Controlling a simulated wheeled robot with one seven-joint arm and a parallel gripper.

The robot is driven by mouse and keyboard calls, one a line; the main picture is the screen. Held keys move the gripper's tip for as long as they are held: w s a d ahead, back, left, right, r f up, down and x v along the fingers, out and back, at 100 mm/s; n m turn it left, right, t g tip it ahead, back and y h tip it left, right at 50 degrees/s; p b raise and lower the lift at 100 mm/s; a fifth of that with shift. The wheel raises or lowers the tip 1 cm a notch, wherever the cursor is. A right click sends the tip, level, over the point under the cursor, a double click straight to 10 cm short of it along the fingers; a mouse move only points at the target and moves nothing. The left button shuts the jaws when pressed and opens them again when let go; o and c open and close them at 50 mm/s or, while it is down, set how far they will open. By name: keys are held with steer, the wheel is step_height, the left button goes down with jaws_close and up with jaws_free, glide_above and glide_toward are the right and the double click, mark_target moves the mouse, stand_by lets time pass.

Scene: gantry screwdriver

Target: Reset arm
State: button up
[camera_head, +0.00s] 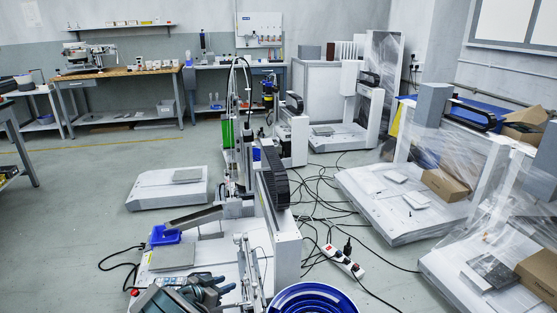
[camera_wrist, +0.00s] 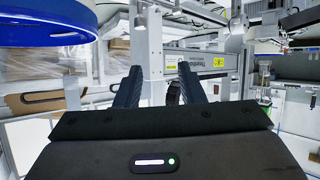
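My gripper (camera_wrist: 160,67) shows in the wrist view as two dark fingers set apart, with nothing visible between them. In the head view I cannot make out the fingers clearly among the parts at the bottom edge. The gantry machine (camera_head: 284,240) stands in the middle of the head view, with a white base, an upright frame and a black cable chain. A white gantry beam (camera_wrist: 205,62) with a yellow label is beyond the fingers in the wrist view. I cannot tell a separate screwdriver apart.
A blue-rimmed round container (camera_head: 312,287) is at the bottom of the head view. A power strip (camera_head: 343,262) and loose black cables lie on the floor. Plastic-wrapped machines (camera_head: 420,190) stand at right. A workbench (camera_head: 117,73) is at the back left.

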steer(key=s+d+r+g+y+p, duration=0.1)
steer(key=s+d+r+g+p, duration=0.45)
steer(key=d+r, duration=0.85)
steer(key=d+r+g+y+p, duration=0.15)
steer(key=d+r+p, duration=0.7)
steer(key=r, duration=0.95)
steer(key=s+d+r+n+y+p, duration=0.1)
steer(key=s+d+r+p, duration=0.3)
steer(key=s+r, duration=0.4)
steer(key=s+d+r+n+y+p, duration=0.2)
steer(key=s+d+r+n+p, duration=0.1)
steer(key=s+r+p, duration=0.4)
steer(key=s+d+r+n+y+p, duration=0.2)
steer(key=s+d+r+p, duration=0.3)
steer(key=s+r, duration=0.4)
step_height(320, 180, up, 3)
steer(key=shift+s+d+r+g+p, duration=0.15)
steer(key=shift+d+g+p, duration=0.15)
steer(key=shift+p, duration=0.15)
